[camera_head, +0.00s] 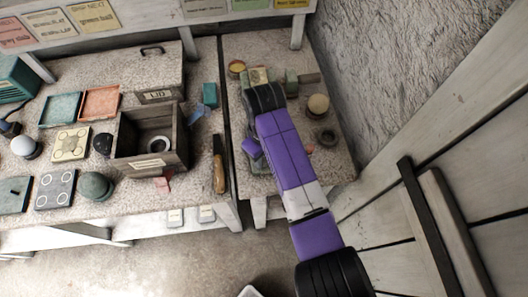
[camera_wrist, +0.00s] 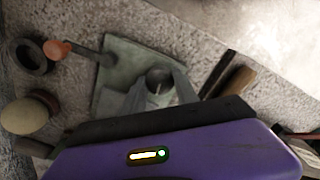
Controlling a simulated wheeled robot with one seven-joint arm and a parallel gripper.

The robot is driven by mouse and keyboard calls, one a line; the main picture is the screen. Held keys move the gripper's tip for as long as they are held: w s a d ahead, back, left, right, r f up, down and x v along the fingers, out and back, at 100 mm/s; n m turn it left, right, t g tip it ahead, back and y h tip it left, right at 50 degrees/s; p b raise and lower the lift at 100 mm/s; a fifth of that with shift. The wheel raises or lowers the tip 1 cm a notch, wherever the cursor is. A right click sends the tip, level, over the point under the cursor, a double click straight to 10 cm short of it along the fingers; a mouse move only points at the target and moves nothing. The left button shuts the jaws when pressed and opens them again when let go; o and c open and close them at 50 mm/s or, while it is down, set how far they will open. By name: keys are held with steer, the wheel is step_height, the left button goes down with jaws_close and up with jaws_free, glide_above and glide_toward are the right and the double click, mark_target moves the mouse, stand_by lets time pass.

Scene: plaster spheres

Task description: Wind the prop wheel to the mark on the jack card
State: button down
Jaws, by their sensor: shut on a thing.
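In the wrist view my gripper (camera_wrist: 160,91) has its two grey fingers on either side of a small round grey knob (camera_wrist: 158,75), closed on it. The knob stands over a grey-green plate (camera_wrist: 115,55), which I take to be part of the prop. A grey rod runs from the plate's left side to an orange round end (camera_wrist: 56,49). In the head view the orange end (camera_head: 309,149) shows right of my purple arm, which hides my fingertips and most of the plate. I cannot make out a mark.
A wooden-handled tool (camera_head: 219,165) lies left, near the gap between the tables. A dark wooden box (camera_head: 180,140) holds a ring. A plaster wall rises at right.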

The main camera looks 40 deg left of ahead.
steer(key=m, duration=0.3)
steer(key=shift+r+m, duration=0.1)
steer(key=shift+m, duration=0.3)
steer(key=m, duration=0.3)
steer(key=shift+m, duration=0.3)
steer(key=m, duration=1.1)
steer(key=shift+m, duration=0.4)
steer(key=m, duration=1.2)
steer(key=shift+m, duration=0.3)
steer(key=m, duration=0.3)
steer(key=shift+a+m, duration=0.1)
steer(key=shift+m, duration=0.2)
steer(key=m, duration=0.3)
steer(key=shift+m, duration=0.3)
steer(key=m, duration=0.2)
steer(key=shift+m, duration=0.4)
steer(key=shift+a+m+b, duration=0.1)
steer(key=shift+m+b, duration=0.6)
steer(key=shift+m, duration=0.4)
steer(key=m+b, duration=0.2)
steer(key=b, duration=0.1)
steer(key=shift+f+b, duration=0.25)
steer(key=shift+b, duration=0.05)
steer(key=m+b, duration=0.1)
steer(key=b, duration=0.2)
